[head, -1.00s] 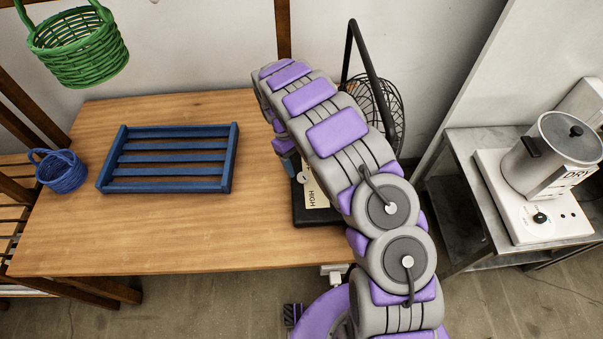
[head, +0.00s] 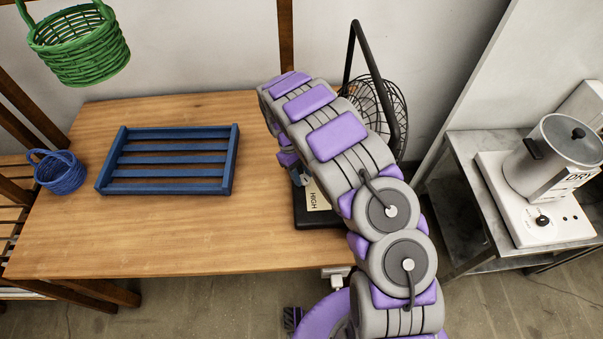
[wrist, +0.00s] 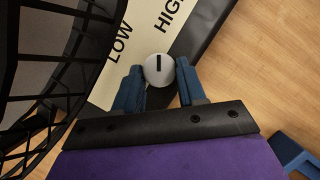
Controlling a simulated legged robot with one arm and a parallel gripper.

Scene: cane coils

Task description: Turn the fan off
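The black fan (head: 385,112) stands at the right end of the wooden table, partly behind my arm. Its base (head: 315,217) has a cream label plate reading HIGH; the wrist view shows LOW and HIGH on the plate (wrist: 148,32). A round grey-white knob (wrist: 158,69) with a dark line mark sits beside the lettering. The line runs nearly upright in the wrist picture. My gripper (wrist: 159,76) is open, its two blue fingers on either side of the knob with small gaps visible. In the head view, my gripper (head: 301,177) hides the knob.
A blue slatted tray (head: 232,168) and a blue basket (head: 60,174) rest on the table (head: 190,235). A green basket (head: 82,55) is at upper left. A side table at right holds a cooker (head: 560,145). The table's front middle is clear.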

